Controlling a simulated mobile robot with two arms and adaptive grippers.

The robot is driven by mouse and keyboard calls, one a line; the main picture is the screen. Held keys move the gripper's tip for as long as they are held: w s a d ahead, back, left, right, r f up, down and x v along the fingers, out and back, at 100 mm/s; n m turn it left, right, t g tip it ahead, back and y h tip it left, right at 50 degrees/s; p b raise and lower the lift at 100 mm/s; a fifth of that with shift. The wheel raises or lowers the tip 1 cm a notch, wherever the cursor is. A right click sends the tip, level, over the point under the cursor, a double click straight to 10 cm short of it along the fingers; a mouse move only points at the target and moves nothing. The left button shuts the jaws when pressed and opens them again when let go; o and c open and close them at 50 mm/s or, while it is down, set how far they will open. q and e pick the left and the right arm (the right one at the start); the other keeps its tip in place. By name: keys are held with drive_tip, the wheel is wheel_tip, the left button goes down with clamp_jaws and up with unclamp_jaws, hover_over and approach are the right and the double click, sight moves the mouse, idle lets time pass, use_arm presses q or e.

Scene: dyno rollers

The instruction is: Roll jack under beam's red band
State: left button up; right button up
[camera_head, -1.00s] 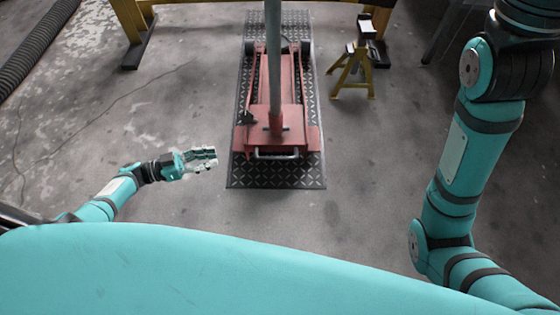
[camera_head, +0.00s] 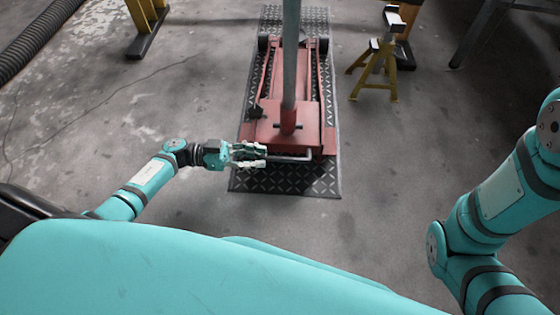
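The red floor jack (camera_head: 310,110) sits on a black diamond-plate mat (camera_head: 292,183), with its long grey handle pole (camera_head: 291,60) rising from a red socket. The beam's red band is not in view.
A yellow jack stand (camera_head: 378,70) stands right of the mat.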

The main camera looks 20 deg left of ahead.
sight(280, 158)
use_arm(q)
drive_tip(key=b+x, duration=0.1)
drive_tip(key=x, duration=0.3)
drive_tip(key=shift+d+f+b, duration=0.15)
drive_tip(key=shift+d+b, duration=0.25)
drive_tip(key=shift+w+d, duration=0.3)
drive_tip(key=shift+d, duration=0.4)
drive_tip(key=shift+c, duration=0.3)
clamp_jaws()
